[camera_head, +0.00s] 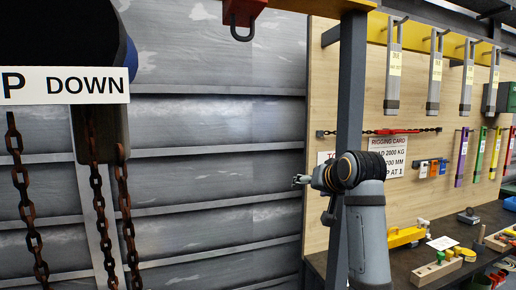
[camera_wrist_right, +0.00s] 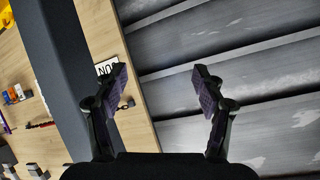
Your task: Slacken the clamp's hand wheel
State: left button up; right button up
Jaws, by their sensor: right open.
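I cannot make out a clamp with a hand wheel for certain in either view. My right gripper (camera_head: 300,180) is in front of the grey slatted wall, left of the dark post. In the right wrist view my right gripper (camera_wrist_right: 160,85) has its two fingers well apart, with nothing between them. Behind the fingers there are the grey wall and the board's edge. My left gripper is not in view.
Rusty chains (camera_head: 101,215) hang at the left below a sign (camera_head: 66,86) reading "DOWN". A dark post (camera_head: 349,100) stands beside my right arm. A workbench (camera_head: 408,272) at the right carries a yellow device (camera_head: 402,237) and several small parts. Tools hang on the wooden board (camera_head: 345,100).

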jog(key=s+a+r+t+y, duration=0.1)
jog(key=s+a+r, duration=0.15)
jog(key=r, duration=0.85)
jog(key=s+a+r+t, duration=0.1)
jog(key=s+a+r, duration=0.15)
jog(key=r, duration=0.85)
jog(key=s+a+r+n+t+y, duration=0.1)
jog(key=s+a+r+t, duration=0.15)
jog(key=s+r, duration=0.8)
jog(key=s+a+r+n+t+y, duration=0.1)
jog(key=s+a+r, duration=0.3)
jog(key=s+r, duration=0.65)
jog(key=shift+g, duration=0.25)
jog(key=p+x, duration=0.1)
jog(key=x, duration=0.2)
jog(key=p+x, duration=0.2)
jog(key=x, duration=0.2)
jog(key=p+x, duration=0.2)
jog(key=x, duration=0.1)
jog(key=shift+w+r, duration=0.3)
jog(key=shift+r, duration=0.05)
jog(key=shift+w+f, duration=0.1)
jog(key=shift+w, duration=0.3)
jog(key=shift+s, duration=0.1)
